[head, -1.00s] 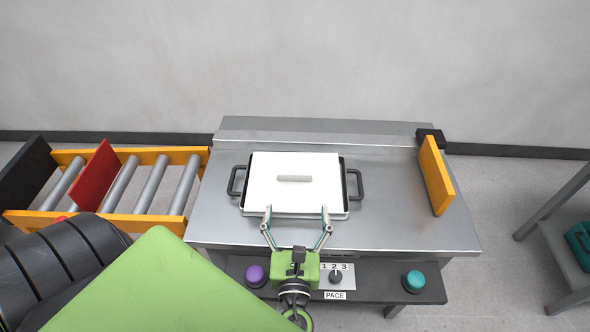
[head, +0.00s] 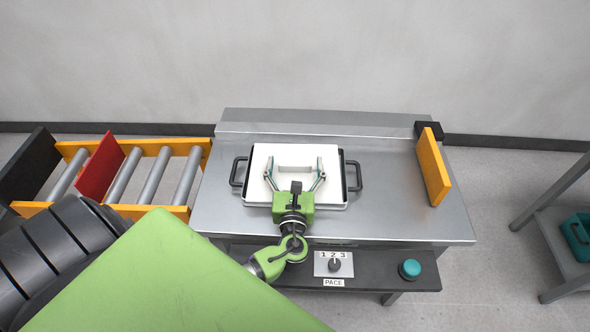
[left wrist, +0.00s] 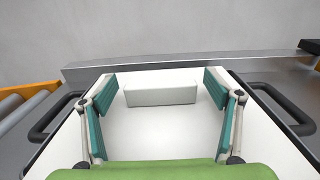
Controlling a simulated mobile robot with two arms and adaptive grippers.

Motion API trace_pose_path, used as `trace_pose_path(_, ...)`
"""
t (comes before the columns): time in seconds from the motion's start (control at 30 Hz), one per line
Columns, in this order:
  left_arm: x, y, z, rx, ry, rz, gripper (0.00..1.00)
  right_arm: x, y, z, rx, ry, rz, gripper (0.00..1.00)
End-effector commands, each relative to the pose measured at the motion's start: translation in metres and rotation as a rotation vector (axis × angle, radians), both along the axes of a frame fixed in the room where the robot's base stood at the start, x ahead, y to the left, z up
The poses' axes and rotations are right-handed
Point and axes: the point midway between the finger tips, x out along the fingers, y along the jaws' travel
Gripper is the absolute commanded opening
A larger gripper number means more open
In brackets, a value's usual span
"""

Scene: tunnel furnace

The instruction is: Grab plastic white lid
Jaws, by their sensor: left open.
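The white lid (head: 264,160) lies flat in a dark-handled metal tray (head: 346,187) on the steel table. Its raised grey-white handle bar (head: 296,169) runs left to right across its middle. My left gripper (head: 294,168) is open and over the lid, with one fingertip near each end of the handle bar. In the left wrist view, the open fingers (left wrist: 160,90) with teal pads stand either side of the handle bar (left wrist: 160,94), with a gap at each end. My right gripper is not in view.
An orange board (head: 434,167) stands at the table's right. A roller conveyor (head: 153,176) with a red board (head: 101,167) is at the left. A control panel with a PACE dial (head: 334,264) and a teal button (head: 410,269) is in front. The table right of the tray is clear.

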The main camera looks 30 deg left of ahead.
Motion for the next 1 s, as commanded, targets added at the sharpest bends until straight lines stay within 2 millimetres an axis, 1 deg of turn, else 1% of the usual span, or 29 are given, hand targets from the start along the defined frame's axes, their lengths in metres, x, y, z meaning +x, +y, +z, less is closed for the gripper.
trace_pose_path(0.2, 0.0, 0.0, -0.001, -0.001, 0.001, 0.0, 0.82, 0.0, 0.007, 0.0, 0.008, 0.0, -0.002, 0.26)
trace_pose_path(0.27, 0.0, 0.0, -0.001, 0.0, 0.001, 0.0, 0.66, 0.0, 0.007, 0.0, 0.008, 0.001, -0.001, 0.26)
trace_pose_path(0.3, 0.0, 0.0, -0.001, -0.001, 0.001, 0.0, 0.56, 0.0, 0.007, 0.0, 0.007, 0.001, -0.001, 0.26)
trace_pose_path(0.37, 0.0, 0.0, -0.001, 0.0, 0.001, 0.0, 0.4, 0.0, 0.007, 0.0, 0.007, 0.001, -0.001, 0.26)
trace_pose_path(0.4, 0.0, 0.0, -0.001, 0.0, 0.001, 0.0, 0.36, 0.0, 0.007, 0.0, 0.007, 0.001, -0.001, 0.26)
trace_pose_path(0.77, 0.0, 0.0, 0.003, 0.001, -0.001, 0.0, 0.36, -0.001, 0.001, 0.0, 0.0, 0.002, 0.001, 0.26)
trace_pose_path(0.87, 0.0, 0.0, 0.009, 0.0, -0.002, 0.0, 0.36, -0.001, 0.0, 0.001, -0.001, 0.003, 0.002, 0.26)
trace_pose_path(0.97, 0.0, 0.0, 0.022, -0.001, -0.003, 0.0, 0.36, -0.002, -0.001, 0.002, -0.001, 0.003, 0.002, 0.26)
trace_pose_path(1.0, 0.0, 0.0, 0.03, -0.001, -0.006, 0.001, 0.36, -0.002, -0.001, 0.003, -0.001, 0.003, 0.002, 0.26)
